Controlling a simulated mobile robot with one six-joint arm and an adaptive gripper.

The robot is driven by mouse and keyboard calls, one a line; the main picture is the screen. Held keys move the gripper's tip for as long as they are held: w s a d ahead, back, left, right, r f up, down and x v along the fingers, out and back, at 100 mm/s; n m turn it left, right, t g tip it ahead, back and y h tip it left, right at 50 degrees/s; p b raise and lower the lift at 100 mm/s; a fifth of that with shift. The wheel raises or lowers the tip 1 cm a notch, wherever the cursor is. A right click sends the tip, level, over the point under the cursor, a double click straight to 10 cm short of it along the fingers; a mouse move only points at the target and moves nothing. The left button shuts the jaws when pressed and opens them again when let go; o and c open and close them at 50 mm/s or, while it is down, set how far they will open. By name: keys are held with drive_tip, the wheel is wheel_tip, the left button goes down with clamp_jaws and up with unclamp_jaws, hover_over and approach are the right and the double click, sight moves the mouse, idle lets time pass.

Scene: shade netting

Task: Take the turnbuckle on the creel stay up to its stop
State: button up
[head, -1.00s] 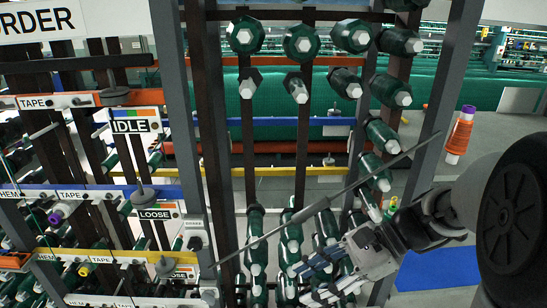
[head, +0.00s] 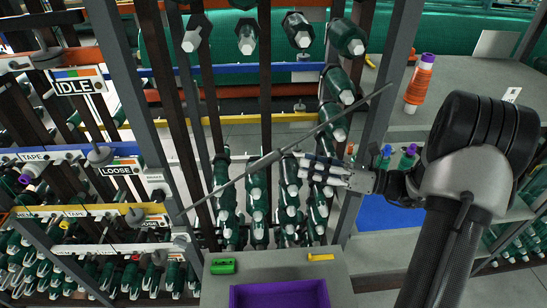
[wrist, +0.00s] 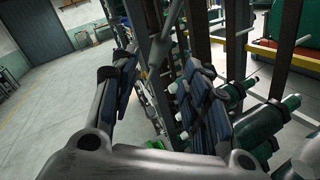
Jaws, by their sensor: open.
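The creel stay (head: 215,192) is a thin grey rod running diagonally across the creel frame, from low left to high right in the head view. A thicker dark sleeve near its middle looks like the turnbuckle (head: 263,162). My gripper (head: 304,167) is open, its dark blue fingers pointing left, just right of the sleeve and close under the rod. In the head view I cannot tell whether the fingers touch the rod.
Grey posts (head: 385,100) and several green yarn packages (head: 290,190) stand close around my gripper. A grey stand with a purple tray (head: 238,296), a green piece (head: 223,266) and a yellow piece (head: 320,257) is below. An orange cone (head: 418,85) stands at right.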

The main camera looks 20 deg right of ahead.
sight(273, 157)
drive_tip(key=x, duration=1)
drive_tip(key=shift+w+a, duration=0.25)
drive_tip(key=shift+c, duration=0.6)
clamp_jaws()
